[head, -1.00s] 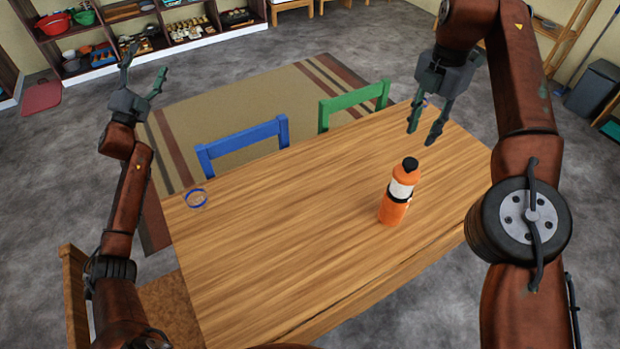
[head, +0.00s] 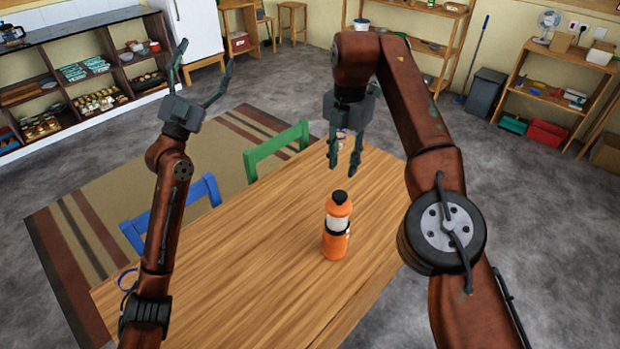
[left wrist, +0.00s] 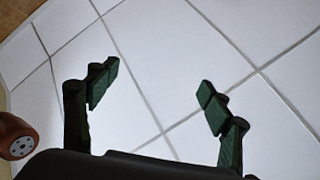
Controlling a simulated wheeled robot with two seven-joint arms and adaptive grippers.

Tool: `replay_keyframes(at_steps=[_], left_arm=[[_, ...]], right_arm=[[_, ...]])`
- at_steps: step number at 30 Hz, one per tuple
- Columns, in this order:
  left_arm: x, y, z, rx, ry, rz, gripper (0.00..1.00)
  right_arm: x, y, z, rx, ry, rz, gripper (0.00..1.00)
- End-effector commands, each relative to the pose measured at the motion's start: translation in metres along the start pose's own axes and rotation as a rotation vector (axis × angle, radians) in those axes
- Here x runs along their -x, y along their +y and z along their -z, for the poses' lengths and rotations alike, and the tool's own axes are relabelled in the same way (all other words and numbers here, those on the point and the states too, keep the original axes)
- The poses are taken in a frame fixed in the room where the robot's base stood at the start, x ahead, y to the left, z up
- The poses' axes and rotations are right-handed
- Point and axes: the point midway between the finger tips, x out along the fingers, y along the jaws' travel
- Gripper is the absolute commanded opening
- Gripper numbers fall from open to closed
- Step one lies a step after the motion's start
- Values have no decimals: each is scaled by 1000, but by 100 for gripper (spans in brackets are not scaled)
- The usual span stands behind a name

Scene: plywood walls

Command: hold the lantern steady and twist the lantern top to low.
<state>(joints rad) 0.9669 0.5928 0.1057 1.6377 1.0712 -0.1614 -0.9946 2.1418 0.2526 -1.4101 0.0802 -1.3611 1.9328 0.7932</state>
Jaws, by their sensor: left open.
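The lantern (head: 337,240) is orange with a pale band around its middle and a black cap as its top (head: 339,197). It stands upright on the wooden table (head: 250,250) in the head view. My right gripper (head: 344,168) hangs fingers down above the table, just behind and above the lantern, apart from it. Its fingers look parted and empty. My left gripper (head: 203,75) is raised at the upper left, fingers pointing up and spread wide, well away from the lantern. In the left wrist view its open fingers (left wrist: 158,85) have only ceiling between them.
A blue chair (head: 165,215) and a green chair (head: 277,150) stand at the table's far side. A blue ring (head: 127,279) lies at the table's left end. Shelves (head: 90,85) line the back left wall. The tabletop around the lantern is clear.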

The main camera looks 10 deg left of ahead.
Motion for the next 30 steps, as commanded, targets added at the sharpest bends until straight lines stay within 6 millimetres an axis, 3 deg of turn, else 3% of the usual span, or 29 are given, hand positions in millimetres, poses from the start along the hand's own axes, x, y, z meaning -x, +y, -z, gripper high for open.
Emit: replay_keyframes(at_steps=[1,3,8,15,19,24,30], left_arm=[[4,27,-14,44,-28,-59,73],[10,63,-31,103,-65,-139,73],[39,142,-66,237,-149,-321,73],[109,255,-100,444,-262,-594,73],[158,310,-104,565,-309,-742,73],[224,370,-96,729,-348,-923,73],[280,409,-78,873,-359,-1068,73]], right_arm=[[0,0,0,0,0,0,29],[0,0,0,0,0,0,29],[0,0,0,0,0,0,29],[0,0,0,0,0,0,29],[0,0,0,0,0,0,29],[0,0,0,0,0,0,29],[0,0,0,0,0,0,29]])
